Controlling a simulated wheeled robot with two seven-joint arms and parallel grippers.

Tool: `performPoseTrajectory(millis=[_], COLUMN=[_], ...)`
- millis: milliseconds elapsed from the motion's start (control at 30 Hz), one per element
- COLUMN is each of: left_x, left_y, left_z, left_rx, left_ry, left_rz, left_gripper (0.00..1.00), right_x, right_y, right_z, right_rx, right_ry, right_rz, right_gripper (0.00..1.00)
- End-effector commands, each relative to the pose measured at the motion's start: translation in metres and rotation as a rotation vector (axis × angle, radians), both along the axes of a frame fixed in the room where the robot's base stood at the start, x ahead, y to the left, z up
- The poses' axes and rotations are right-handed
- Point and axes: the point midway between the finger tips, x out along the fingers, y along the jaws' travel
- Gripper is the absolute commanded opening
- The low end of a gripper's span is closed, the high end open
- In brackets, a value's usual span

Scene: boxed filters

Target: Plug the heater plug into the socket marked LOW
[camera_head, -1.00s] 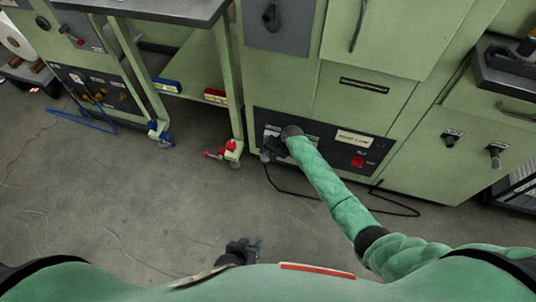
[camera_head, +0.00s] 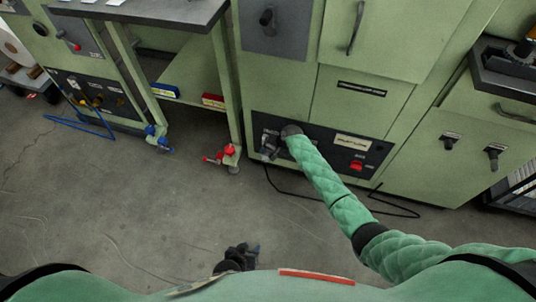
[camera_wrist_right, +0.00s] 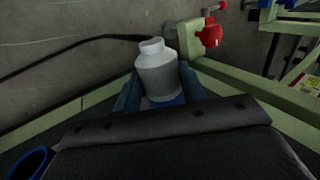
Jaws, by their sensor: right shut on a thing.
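The heater plug (camera_wrist_right: 157,72) is a pale grey, bottle-shaped body in the right wrist view, with a black cable (camera_wrist_right: 70,50) running off to the left. My right gripper (camera_wrist_right: 160,92) is shut on it, one blue finger on each side. In the head view my right gripper (camera_head: 270,148) is at the left part of the dark socket panel (camera_head: 316,142) low on the green cabinet. The gripper and arm cover that part, so the LOW socket and its marking cannot be made out. My left gripper (camera_head: 243,256) is low over the floor, away from the panel; its jaw opening is unclear.
A red knob (camera_head: 356,165) and a pale label plate (camera_head: 352,142) are on the panel's right. The black cable (camera_head: 290,192) loops on the floor below. A green bench leg with red clamp parts (camera_head: 224,155) stands left of the panel. The floor in front is clear.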

Motion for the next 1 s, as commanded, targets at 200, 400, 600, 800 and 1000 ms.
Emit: performPoseTrajectory(millis=[200, 400, 600, 800, 1000], left_x=[0.0000, 0.0000, 0.0000, 0.0001, 0.0001], left_y=[0.0000, 0.0001, -0.0001, -0.0001, -0.0001], left_z=[0.0000, 0.0032, 0.0069, 0.0066, 0.0066], left_rx=[0.000, 0.000, 0.000, 0.000, 0.000], left_ry=[0.000, 0.000, 0.000, -0.001, 0.000], left_rz=[0.000, 0.000, 0.000, 0.000, 0.000], left_gripper=[0.36, 0.36, 0.36, 0.36, 0.36], right_x=[0.0012, 0.0012, 0.0012, 0.0011, 0.0008], right_y=[-0.0004, -0.0005, -0.0010, -0.0012, -0.0010], right_z=[0.0008, 0.0018, 0.0012, 0.0004, 0.0003], right_rx=[0.000, 0.001, 0.000, -0.001, 0.000], right_ry=[-0.002, -0.001, -0.001, -0.002, -0.001], right_rz=[-0.001, -0.002, -0.002, -0.002, -0.002], right_gripper=[0.12, 0.12, 0.12, 0.12, 0.66])
